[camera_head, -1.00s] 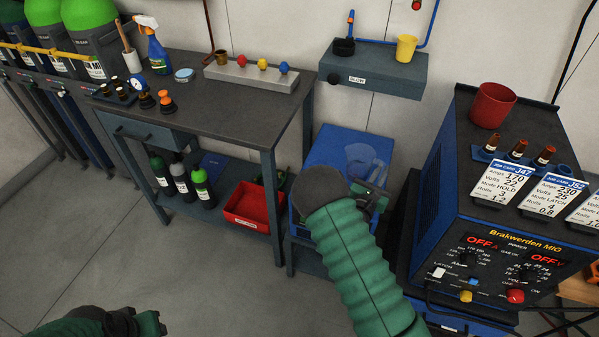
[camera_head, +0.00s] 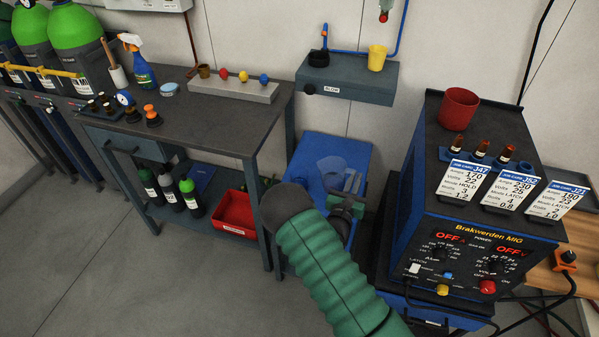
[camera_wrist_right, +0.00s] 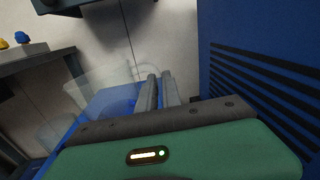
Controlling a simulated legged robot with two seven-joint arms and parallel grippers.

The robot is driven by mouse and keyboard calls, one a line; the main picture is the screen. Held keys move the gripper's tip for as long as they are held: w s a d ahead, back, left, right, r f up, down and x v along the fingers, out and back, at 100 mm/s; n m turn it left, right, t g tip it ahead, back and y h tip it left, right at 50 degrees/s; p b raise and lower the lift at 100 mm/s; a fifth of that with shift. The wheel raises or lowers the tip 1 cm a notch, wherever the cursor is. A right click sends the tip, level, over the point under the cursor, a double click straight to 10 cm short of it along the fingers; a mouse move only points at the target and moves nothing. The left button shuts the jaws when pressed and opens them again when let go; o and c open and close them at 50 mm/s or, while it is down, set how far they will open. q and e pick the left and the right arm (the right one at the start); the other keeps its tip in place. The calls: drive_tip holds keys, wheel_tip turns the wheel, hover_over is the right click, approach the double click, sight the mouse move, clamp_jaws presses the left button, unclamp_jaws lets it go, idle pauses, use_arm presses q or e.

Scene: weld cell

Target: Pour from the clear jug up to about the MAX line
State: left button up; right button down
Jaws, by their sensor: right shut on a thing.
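The clear jug (camera_head: 331,168) is see-through and hard to outline in the head view. It is tilted to the left, over the blue surface between the bench and the welder. My right gripper (camera_head: 354,186) is at the jug's right side. In the wrist view the jug (camera_wrist_right: 100,88) shows faintly left of the fingers, and the right gripper (camera_wrist_right: 159,90) is shut on it, seemingly at its handle. I cannot make out a MAX line or the liquid level. My left gripper is out of view.
The blue surface (camera_head: 343,147) lies beneath the jug. The blue welder (camera_head: 405,215) stands close on the right, with a red cup (camera_head: 459,108) on top. The dark bench (camera_head: 205,118) is to the left, with a red bin (camera_head: 234,212) below. A wall shelf (camera_head: 350,82) holds a yellow cup (camera_head: 377,58).

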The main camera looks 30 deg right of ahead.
sight(332, 157)
drive_tip(key=shift+w+a+r+n, duration=0.25)
drive_tip(key=shift+r+n, duration=0.05)
drive_tip(key=shift+r, duration=0.25)
drive_tip(key=w+a+r+n, duration=0.1)
drive_tip(key=r+n, duration=0.1)
drive_tip(key=w+a+r+n+p, duration=0.1)
drive_tip(key=w+r+n, duration=0.1)
drive_tip(key=n, duration=0.1)
drive_tip(key=w+a+r+n+p, duration=0.1)
drive_tip(key=w+a+r+n, duration=0.1)
drive_tip(key=shift+w+n, duration=0.2)
drive_tip(key=shift+n, duration=0.2)
drive_tip(key=shift+w+a+r+n, duration=0.15)
drive_tip(key=shift+w+a+n, duration=0.1)
drive_tip(key=shift+n, duration=0.25)
drive_tip(key=shift+w+a+r+n+p, duration=0.2)
drive_tip(key=shift+w+r+n+p, duration=0.1)
drive_tip(key=shift+r+n, duration=0.25)
idle(0.4)
drive_tip(key=shift+s+d+r+n, duration=0.1)
drive_tip(key=shift+s+d+n, duration=0.05)
drive_tip(key=shift+s+n, duration=0.15)
idle(0.5)
